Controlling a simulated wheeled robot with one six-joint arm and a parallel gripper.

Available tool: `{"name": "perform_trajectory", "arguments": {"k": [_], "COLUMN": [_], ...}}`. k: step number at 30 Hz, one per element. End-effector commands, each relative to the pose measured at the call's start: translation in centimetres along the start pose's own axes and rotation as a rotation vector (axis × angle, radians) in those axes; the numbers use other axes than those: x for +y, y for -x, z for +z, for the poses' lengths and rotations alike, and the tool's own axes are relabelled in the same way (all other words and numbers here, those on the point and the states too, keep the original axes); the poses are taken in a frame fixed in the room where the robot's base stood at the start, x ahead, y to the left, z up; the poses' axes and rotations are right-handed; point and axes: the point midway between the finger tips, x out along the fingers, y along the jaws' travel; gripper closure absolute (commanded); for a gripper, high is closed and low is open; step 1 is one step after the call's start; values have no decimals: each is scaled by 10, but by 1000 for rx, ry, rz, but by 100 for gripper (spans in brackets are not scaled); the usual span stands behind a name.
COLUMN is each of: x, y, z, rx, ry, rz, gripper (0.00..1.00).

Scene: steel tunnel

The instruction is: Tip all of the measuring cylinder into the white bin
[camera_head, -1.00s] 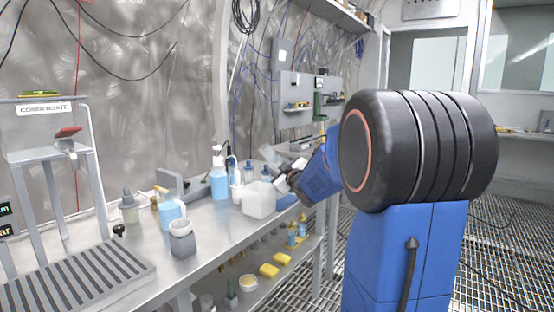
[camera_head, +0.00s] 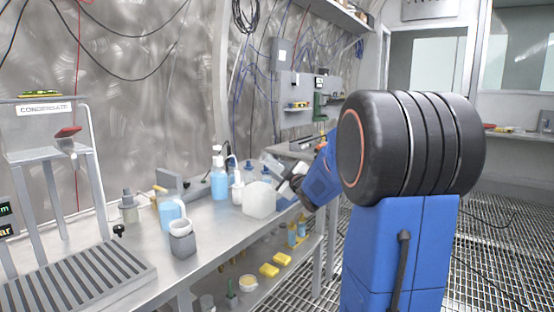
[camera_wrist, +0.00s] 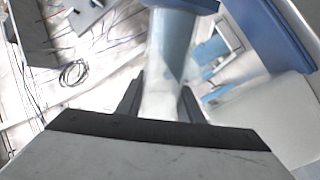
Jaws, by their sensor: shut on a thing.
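The measuring cylinder (camera_head: 271,162) is clear and looks tilted, its far end pointing up and left, above the bin's back right side in the head view. In the wrist view the cylinder (camera_wrist: 172,45) runs up from between my fingers, with pale blue inside; I cannot tell how much liquid it holds. My gripper (camera_head: 289,178) is shut on it; its dark fingers (camera_wrist: 160,100) flank it in the wrist view. The white bin (camera_head: 258,202) stands upright on the bench, just below and left of my gripper. Its inside is hard to see.
The steel bench (camera_head: 215,225) carries a pump bottle (camera_head: 218,178), a wash bottle (camera_head: 237,190), a blue beaker (camera_head: 171,214) and a grey jar (camera_head: 182,240), all left of the bin. A ribbed rack (camera_head: 75,280) stands at front left. Bare bench lies in front of the bin.

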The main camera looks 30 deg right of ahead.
Motion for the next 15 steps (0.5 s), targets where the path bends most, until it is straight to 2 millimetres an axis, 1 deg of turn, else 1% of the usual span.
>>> {"name": "perform_trajectory", "arguments": {"k": [10,15], "x": [0,2], "y": [0,0], "z": [1,6], "rx": [0,0], "ry": [13,120], "rz": [1,1], "gripper": [95,95]}}
